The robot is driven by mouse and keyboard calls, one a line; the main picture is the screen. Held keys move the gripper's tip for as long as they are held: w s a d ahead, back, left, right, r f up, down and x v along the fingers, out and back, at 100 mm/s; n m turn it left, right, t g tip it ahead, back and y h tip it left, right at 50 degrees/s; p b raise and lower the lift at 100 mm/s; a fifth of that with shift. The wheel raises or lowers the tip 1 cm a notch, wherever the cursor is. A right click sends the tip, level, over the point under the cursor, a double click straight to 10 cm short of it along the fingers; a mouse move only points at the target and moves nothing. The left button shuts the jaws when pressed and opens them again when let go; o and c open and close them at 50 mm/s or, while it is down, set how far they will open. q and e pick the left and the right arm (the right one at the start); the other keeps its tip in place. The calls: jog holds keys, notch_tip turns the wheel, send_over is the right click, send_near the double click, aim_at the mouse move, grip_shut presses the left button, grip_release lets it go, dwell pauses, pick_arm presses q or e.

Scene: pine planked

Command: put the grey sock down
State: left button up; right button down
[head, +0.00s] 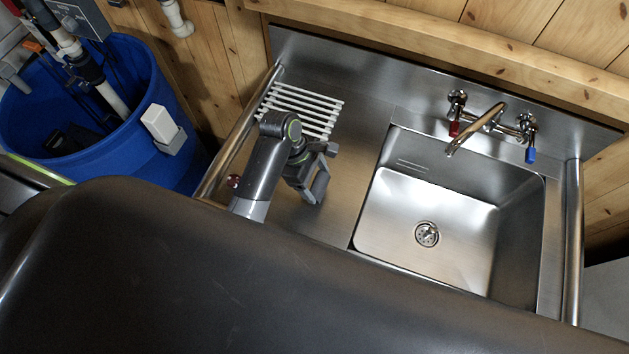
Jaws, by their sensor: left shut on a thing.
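My left gripper (316,186) is over the steel drainboard, left of the sink basin, with its fingers pointing down. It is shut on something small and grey. The grey sock cannot be made out clearly, as the fingers and wrist hide most of what is between them. I cannot tell whether it touches the steel surface. My right gripper is not in view.
The steel sink basin (410,215) is empty, with a tap (475,130) behind it. A white slatted rack (305,105) lies on the drainboard (345,185) behind the gripper. A blue tub (160,90) stands at the left. Bare drainboard lies around the gripper.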

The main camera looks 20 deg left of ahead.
aim_at(313, 181)
pick_arm(q)
jog(key=f, duration=0.3)
jog(key=shift+d+f+p, duration=0.1)
jog(key=shift+d+p, duration=0.15)
jog(key=shift+p, duration=0.05)
jog(key=shift+f, duration=0.35)
jog(key=shift+a, duration=0.1)
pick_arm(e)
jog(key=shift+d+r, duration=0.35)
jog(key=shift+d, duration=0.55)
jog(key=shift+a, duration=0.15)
pick_arm(q)
jog(key=o, duration=0.7)
jog(key=shift+f, duration=0.1)
jog(key=o, duration=0.3)
jog(key=shift+o, duration=0.2)
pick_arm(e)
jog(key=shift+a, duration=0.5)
